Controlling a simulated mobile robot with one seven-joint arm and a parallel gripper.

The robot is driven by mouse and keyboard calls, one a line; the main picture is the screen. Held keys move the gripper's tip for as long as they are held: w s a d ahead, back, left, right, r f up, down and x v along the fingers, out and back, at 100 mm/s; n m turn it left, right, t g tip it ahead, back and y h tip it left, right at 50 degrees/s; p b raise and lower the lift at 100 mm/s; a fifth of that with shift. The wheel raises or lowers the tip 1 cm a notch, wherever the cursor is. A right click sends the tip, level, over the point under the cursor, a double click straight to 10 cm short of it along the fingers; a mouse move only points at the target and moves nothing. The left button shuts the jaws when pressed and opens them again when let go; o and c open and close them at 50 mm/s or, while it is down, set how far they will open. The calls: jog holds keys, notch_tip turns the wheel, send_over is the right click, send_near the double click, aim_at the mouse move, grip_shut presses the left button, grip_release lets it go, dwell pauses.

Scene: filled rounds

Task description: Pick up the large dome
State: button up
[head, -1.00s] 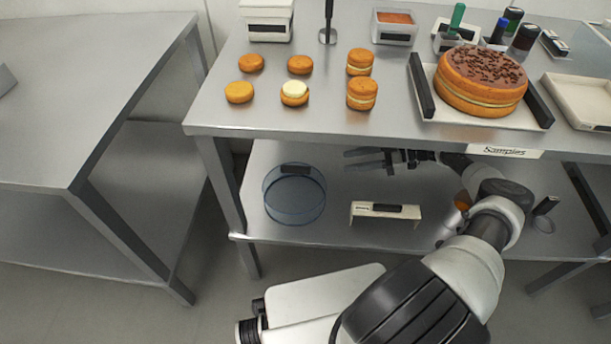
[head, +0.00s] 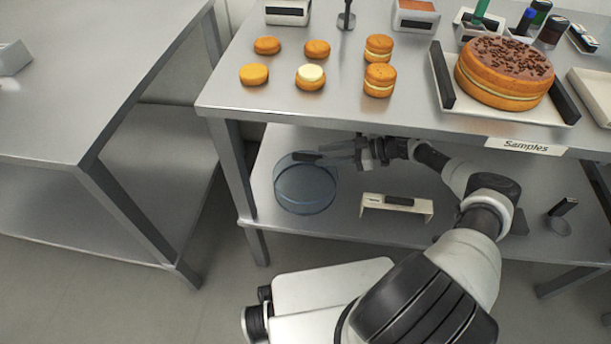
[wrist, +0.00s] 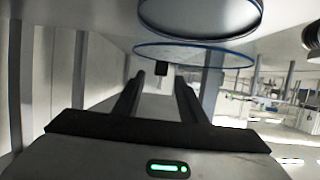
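The large dome (head: 305,190) is a clear bluish round cover with a dark handle on top. It stands on the lower shelf, left of my arm. My gripper (head: 328,155) reaches in level from the right, with its fingers pointing left at the handle (head: 305,156). In the wrist view my gripper (wrist: 158,82) is open, with a gap between its two dark fingers. The dark handle (wrist: 160,69) shows in line with that gap, near the fingertips, below the clear blue dome edge (wrist: 215,58). I see no grip on it; contact cannot be told.
The upper table edge overhangs the shelf and bears a "Samples" label (head: 524,146). A white bracket-shaped stand (head: 397,207) stands right of the dome. Several orange cake rounds and a large cake (head: 505,75) are on the table above.

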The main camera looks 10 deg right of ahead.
aim_at(311, 156)
jog(key=b+x, duration=0.1)
jog(key=x, duration=0.3)
jog(key=shift+w+a, duration=0.15)
jog(key=shift+a, duration=0.2)
grip_shut()
jog(key=shift+r, duration=0.1)
